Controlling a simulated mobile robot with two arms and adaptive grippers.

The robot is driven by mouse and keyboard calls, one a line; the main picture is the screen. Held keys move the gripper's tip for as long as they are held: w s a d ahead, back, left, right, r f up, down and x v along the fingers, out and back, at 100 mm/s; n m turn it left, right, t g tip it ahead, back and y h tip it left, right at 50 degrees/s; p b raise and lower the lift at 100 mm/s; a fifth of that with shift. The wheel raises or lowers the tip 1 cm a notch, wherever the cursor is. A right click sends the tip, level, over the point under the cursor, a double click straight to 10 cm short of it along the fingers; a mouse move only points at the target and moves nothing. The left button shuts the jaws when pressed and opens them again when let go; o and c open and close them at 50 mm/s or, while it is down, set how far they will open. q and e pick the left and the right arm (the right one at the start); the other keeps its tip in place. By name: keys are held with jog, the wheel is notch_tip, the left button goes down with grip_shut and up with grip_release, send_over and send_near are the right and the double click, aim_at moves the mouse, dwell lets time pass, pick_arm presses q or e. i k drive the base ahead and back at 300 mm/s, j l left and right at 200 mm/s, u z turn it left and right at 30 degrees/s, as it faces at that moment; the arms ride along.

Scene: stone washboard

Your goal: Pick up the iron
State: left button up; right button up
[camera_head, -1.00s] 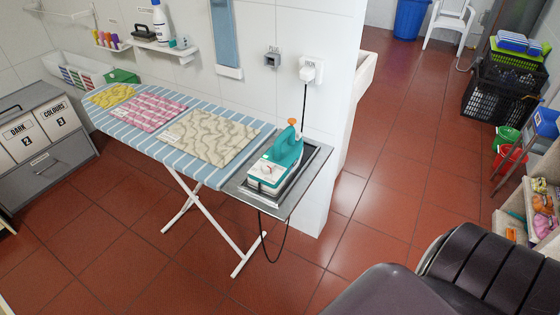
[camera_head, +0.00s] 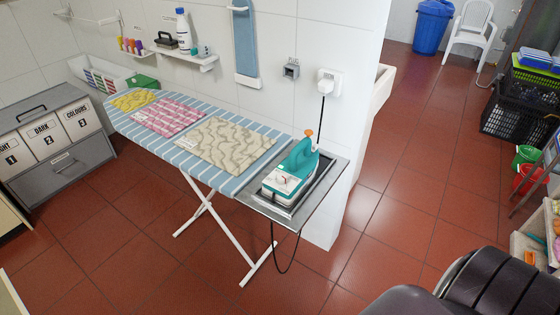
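The iron (camera_head: 291,172) is teal and white with an orange part at the top of its back. It rests on the grey metal tray (camera_head: 325,196) at the right end of the blue striped ironing board (camera_head: 240,183). Its dark cord runs up to a white plug (camera_head: 329,84) on the wall, and a dark loop hangs below the tray. Neither gripper is in view. A dark padded part of my own body shows at the bottom right, apart from the iron.
Folded yellow, pink and patterned cloths (camera_head: 226,144) lie on the board. White board legs (camera_head: 262,262) stand on the red tiles. A wall corner is right of the tray. Free floor (camera_head: 405,220) lies further right. Black crates (camera_head: 515,110) stand at the far right.

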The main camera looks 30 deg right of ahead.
aim_at(300, 167)
jog(key=i, duration=0.2)
jog(key=i+z, duration=0.25)
jog(key=z, duration=0.2)
jog(key=i+z, duration=0.2)
jog(key=z, duration=0.25)
